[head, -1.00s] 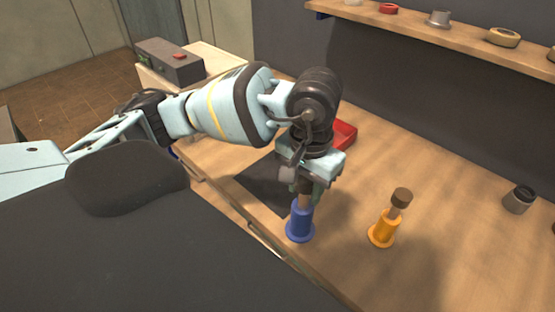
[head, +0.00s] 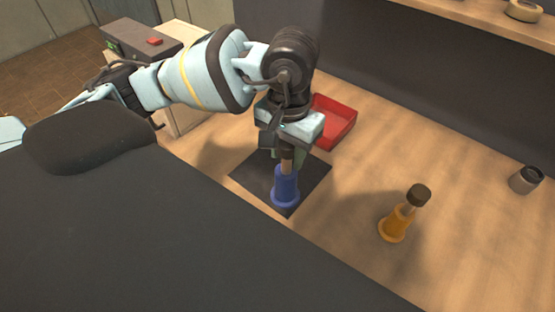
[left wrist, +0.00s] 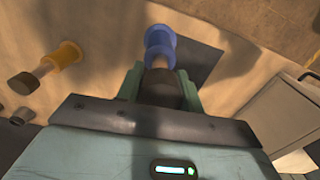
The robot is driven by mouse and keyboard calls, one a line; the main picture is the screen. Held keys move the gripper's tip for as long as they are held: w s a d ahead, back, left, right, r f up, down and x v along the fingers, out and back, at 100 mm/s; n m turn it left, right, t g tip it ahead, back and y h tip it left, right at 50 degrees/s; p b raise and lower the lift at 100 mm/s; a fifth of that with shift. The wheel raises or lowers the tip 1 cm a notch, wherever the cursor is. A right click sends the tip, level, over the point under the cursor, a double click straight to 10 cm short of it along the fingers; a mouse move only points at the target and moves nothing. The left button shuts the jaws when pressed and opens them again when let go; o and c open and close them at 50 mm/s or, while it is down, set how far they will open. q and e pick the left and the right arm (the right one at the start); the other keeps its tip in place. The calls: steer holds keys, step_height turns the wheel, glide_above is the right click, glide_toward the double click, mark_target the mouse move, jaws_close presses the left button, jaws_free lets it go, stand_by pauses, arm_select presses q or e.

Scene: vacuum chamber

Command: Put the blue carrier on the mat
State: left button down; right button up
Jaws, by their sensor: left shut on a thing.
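The blue carrier (head: 285,190) is a flanged blue body with a brown-topped stem, upright below my left gripper (head: 288,155). The gripper is shut on its stem top, which shows dark between the green fingers in the left wrist view (left wrist: 160,88). The dark square mat (head: 252,172) lies on the bench. In the head view the carrier's base overlaps the mat's near corner. In the left wrist view the carrier (left wrist: 160,42) overlaps one edge of the mat (left wrist: 203,60). I cannot tell whether its base touches down. My right gripper is out of view.
An orange carrier (head: 396,223) with a brown cap stands to the right of the mat. A red tray (head: 335,122) sits just behind the mat. A grey cup (head: 526,180) stands at the far right. The bench between tray and cup is clear.

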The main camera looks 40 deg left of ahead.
arm_select(q)
steer(key=shift+r, duration=0.1)
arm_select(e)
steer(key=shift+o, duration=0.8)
arm_select(q)
steer(key=n, duration=0.5)
steer(key=shift+w+d+f, duration=0.2)
steer(key=shift+w+d, duration=0.05)
steer(key=shift+d, duration=0.15)
steer(key=n, duration=0.5)
steer(key=shift+w+d+f+n, duration=0.25)
steer(key=shift+w+d+n, duration=0.1)
steer(key=shift+d+n, duration=0.05)
steer(key=w+d+f+n, duration=0.1)
steer(key=d+n, duration=0.1)
steer(key=n, duration=1.5)
steer(key=w+d+f+n+b, duration=0.1)
steer(key=d+n, duration=0.2)
steer(key=n, duration=1.4)
steer(key=shift+w+d+f+n, duration=0.2)
steer(key=shift+w+f+n, duration=0.05)
steer(key=shift+w+n, duration=0.15)
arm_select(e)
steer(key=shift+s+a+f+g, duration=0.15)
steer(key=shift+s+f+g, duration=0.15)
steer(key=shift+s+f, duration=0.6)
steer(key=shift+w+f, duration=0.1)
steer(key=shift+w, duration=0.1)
